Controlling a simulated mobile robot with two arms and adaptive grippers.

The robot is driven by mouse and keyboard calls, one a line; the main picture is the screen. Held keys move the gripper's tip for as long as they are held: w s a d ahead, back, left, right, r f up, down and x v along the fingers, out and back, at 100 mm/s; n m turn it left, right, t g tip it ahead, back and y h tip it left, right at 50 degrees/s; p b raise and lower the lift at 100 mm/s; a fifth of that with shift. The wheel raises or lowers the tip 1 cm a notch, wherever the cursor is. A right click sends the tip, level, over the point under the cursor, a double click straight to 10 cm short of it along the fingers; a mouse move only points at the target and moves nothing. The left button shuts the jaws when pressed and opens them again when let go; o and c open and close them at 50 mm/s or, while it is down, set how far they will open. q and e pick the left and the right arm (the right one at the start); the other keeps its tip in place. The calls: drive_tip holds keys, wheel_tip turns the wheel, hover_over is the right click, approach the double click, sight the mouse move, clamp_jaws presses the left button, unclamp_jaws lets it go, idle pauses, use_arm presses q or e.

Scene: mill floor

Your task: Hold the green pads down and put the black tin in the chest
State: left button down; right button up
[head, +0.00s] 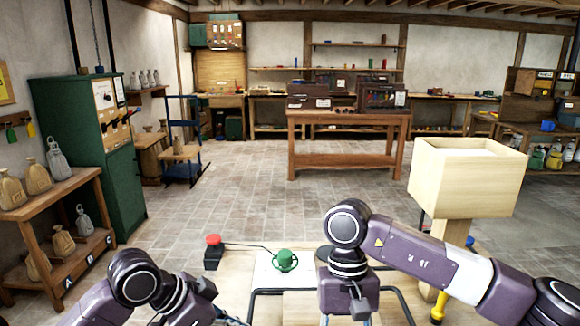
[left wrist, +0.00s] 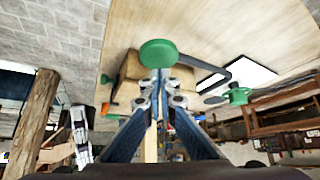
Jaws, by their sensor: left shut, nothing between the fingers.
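In the left wrist view a round green pad (left wrist: 158,52) sits at the tips of my left gripper (left wrist: 160,82), whose fingers are together and empty. I cannot tell whether they touch or press the pad. A dark bar runs from the pad to the right. In the head view my right arm hangs over the bench; its gripper's fingertips are hidden or below the frame. A dark round thing (head: 325,253) shows partly behind my right arm; I cannot tell whether it is the black tin.
A green handled fitting (head: 286,261) stands on a white plate, with a red button (head: 212,240) to its left. A pale wooden box on a post (head: 466,178) rises at right, near a yellow-handled tool (head: 439,305). Wooden blocks (left wrist: 130,66) lie beside the pad.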

use_arm(q)
drive_tip(key=shift+f, duration=0.2)
drive_tip(key=shift+f, duration=2.5)
drive_tip(key=shift+r, duration=0.1)
